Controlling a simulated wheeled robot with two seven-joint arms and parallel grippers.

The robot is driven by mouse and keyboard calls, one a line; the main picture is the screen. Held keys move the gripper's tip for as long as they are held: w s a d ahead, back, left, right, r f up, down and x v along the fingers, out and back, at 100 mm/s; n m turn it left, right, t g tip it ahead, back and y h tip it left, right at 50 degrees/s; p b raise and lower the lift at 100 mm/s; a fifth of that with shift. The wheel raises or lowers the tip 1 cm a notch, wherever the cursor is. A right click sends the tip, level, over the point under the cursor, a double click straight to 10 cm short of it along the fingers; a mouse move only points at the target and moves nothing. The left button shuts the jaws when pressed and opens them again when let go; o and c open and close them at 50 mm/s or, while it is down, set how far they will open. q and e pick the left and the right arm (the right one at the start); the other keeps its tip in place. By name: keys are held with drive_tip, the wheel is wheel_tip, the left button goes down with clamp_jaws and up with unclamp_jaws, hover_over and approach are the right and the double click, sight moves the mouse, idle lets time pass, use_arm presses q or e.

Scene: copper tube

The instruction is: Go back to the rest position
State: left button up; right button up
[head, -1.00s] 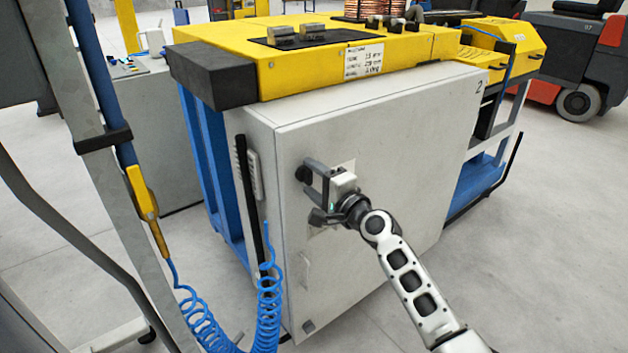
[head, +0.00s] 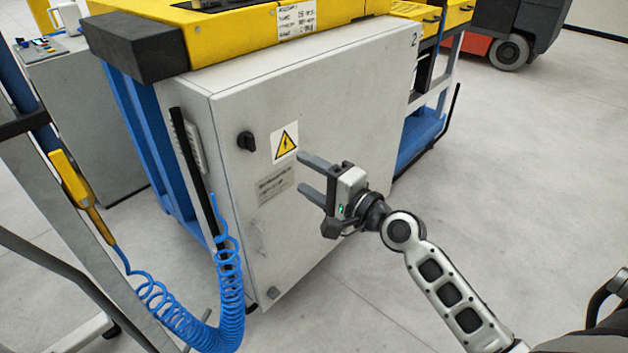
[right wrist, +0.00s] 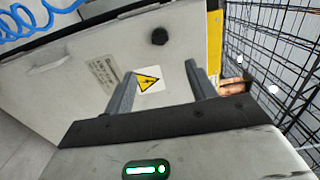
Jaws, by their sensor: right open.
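My right gripper (head: 305,176) is open and empty in front of the grey cabinet door (head: 345,120). Its two fingers are apart and point toward the door's left part. The black rotary knob (head: 246,141) on the door is left of the fingertips, clear of them. In the right wrist view, the open fingers (right wrist: 160,85) frame a yellow warning sticker (right wrist: 149,80), and the knob (right wrist: 159,37) shows beyond them. My left gripper is not in view.
A yellow-topped machine (head: 235,30) stands above the cabinet. A coiled blue hose (head: 230,285) and a grey frame post (head: 95,270) are at the left. A red and dark vehicle (head: 515,35) is at the back right. The floor (head: 530,160) at the right is clear.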

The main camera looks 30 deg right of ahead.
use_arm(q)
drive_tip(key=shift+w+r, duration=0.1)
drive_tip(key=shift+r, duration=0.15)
use_arm(e)
drive_tip(key=shift+s+d, duration=0.15)
drive_tip(key=shift+s, duration=0.3)
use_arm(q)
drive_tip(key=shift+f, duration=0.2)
use_arm(e)
drive_tip(key=s+a+f+n+g+h, duration=0.1)
drive_tip(key=s+a+f+n+g, duration=0.2)
drive_tip(key=s+f+n, duration=0.5)
drive_tip(key=s+a+f+n+g+h, duration=0.2)
drive_tip(key=s+a+f+n, duration=0.4)
drive_tip(key=s+f+n, duration=0.3)
wheel_tip(320, 180, down, 3)
drive_tip(key=shift+s+f+g, duration=0.2)
drive_tip(key=shift+s+g, duration=0.6)
drive_tip(key=shift+s, duration=0.05)
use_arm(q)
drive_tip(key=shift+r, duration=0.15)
use_arm(e)
drive_tip(key=shift+a, duration=0.1)
